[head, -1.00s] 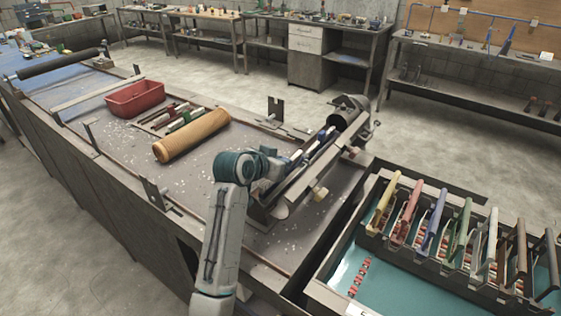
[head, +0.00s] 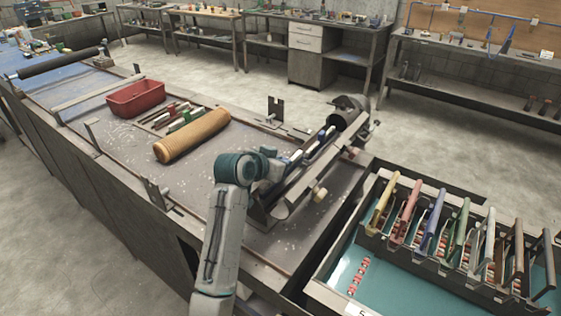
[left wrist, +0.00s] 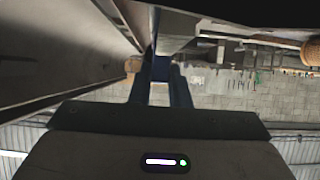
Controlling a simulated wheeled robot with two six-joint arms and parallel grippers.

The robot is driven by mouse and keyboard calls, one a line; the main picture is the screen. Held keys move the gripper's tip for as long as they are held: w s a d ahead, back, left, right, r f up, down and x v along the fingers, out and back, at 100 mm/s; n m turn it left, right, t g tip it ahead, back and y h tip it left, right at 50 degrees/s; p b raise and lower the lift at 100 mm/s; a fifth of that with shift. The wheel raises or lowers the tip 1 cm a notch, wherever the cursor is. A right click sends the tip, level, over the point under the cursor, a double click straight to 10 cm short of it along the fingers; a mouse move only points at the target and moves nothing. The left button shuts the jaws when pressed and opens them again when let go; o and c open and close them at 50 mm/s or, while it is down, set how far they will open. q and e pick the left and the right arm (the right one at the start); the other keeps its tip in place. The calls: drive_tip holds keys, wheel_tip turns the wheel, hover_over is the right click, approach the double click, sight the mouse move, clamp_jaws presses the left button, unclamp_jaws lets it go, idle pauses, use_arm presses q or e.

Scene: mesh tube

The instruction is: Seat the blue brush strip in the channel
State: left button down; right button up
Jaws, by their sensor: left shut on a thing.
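My left gripper (head: 276,165) is at the near end of the metal channel (head: 297,190), on the bench's right part. In the left wrist view, the gripper (left wrist: 160,88) has its two fingers closed on a dark blue piece (left wrist: 160,68), which I take to be the blue brush strip. Most of the strip is hidden behind the gripper and arm in the head view. A pale strip with a blue bit (head: 324,134) lies along the channel. I cannot tell whether the held strip is inside the channel. My right gripper is out of view.
A rack (head: 365,247) at the right holds several coloured strips upright. A tan roll (head: 191,136), a red bin (head: 136,98) and small tools (head: 180,118) lie farther left on the bench. A dark cylinder (head: 348,110) stands at the channel's far end.

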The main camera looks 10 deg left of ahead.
use_arm(q)
drive_tip(key=shift+r, duration=0.1)
idle(0.5)
drive_tip(key=shift+f, duration=1.6)
drive_tip(key=c, duration=1.3)
unclamp_jaws()
drive_tip(key=b+v, duration=0.2)
drive_tip(key=v, duration=0.9)
drive_tip(key=shift+f+b, duration=0.1)
drive_tip(key=shift+b, duration=0.2)
drive_tip(key=shift+w, duration=0.1)
drive_tip(key=shift+f, duration=0.1)
